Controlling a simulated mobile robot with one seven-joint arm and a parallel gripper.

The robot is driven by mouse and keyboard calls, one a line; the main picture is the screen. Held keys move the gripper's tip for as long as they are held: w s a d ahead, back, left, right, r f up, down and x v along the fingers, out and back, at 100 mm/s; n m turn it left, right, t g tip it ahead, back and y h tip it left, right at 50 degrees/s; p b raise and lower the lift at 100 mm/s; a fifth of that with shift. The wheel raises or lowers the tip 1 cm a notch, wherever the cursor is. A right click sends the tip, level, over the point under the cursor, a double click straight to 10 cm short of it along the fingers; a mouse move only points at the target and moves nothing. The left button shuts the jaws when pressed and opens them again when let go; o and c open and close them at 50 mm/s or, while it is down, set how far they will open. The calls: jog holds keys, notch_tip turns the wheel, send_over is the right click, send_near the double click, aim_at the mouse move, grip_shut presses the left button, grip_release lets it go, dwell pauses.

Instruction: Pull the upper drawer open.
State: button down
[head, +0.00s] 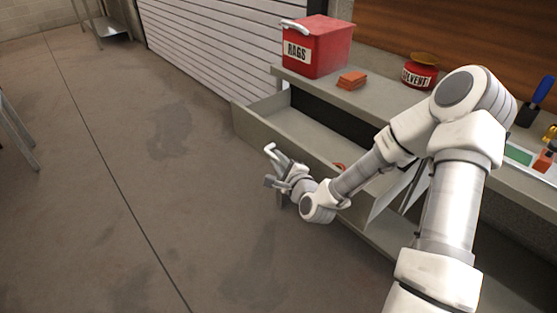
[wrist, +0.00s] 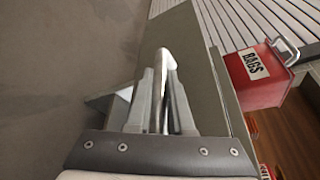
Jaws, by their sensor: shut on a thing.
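The upper drawer (head: 264,124) is pulled out of the grey workbench, and its grey interior shows in the head view. Its pale bar handle (head: 272,150) is on the outer side of the front. My gripper (head: 278,169) is at the handle, outside the drawer front. In the wrist view, the fingers of my gripper (wrist: 161,82) are shut around the handle (wrist: 163,62). The drawer (wrist: 193,48) shows beyond it as a grey panel and edge. My arm hides the right part of the drawer.
The bench top (head: 377,97) holds a red RAGS box (head: 322,50), orange blocks (head: 351,80) and a red SOLVENT can (head: 419,73). A white slatted shutter (head: 215,40) stands behind. The floor (head: 150,190) left of the drawer is clear.

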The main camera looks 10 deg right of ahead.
jog(key=c, duration=0.8)
grip_release()
jog(key=p+v, duration=1.4)
jog(key=v, duration=0.3)
jog(key=shift+s, duration=0.2)
jog(key=shift+r, duration=0.1)
